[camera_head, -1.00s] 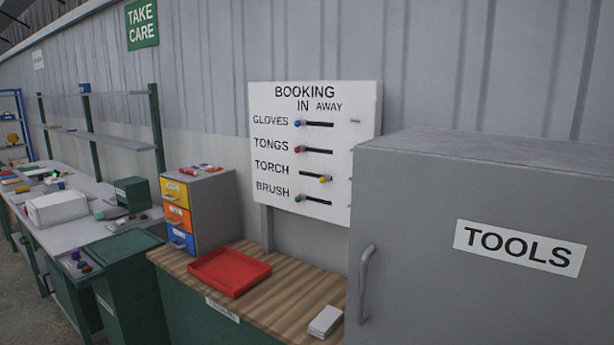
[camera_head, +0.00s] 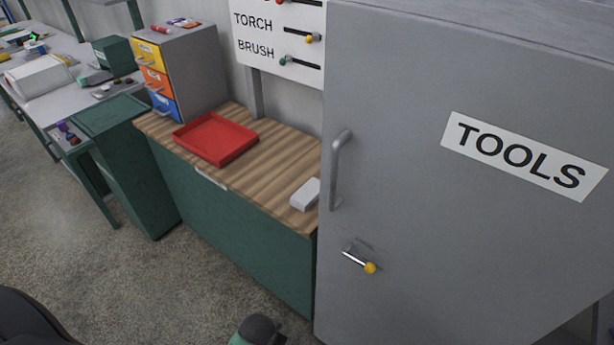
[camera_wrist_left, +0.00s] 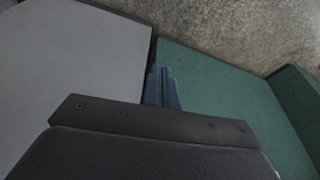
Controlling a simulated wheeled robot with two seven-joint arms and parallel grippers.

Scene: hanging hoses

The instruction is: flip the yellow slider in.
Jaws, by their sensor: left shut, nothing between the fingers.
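The yellow slider (camera_head: 314,37) is a small round knob on the white board (camera_head: 275,52) at the top of the head view. It sits at the right end of the TORCH slot. The green knob (camera_head: 283,62) of the BRUSH row sits at the left end of its slot. The board's IN and AWAY heading is cut off now. My left gripper (camera_wrist_left: 161,72) shows in the left wrist view with its fingers together and empty, in front of green and grey panels and away from the board. My right gripper is not in view.
A grey TOOLS cabinet (camera_head: 420,120) stands right of the board, with a handle (camera_head: 338,170) and a yellow-tipped lever (camera_head: 369,267). Below the board, a wooden counter (camera_head: 268,178) holds a red tray (camera_head: 215,138) and a white block (camera_head: 305,194). A drawer unit (camera_head: 190,70) stands left.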

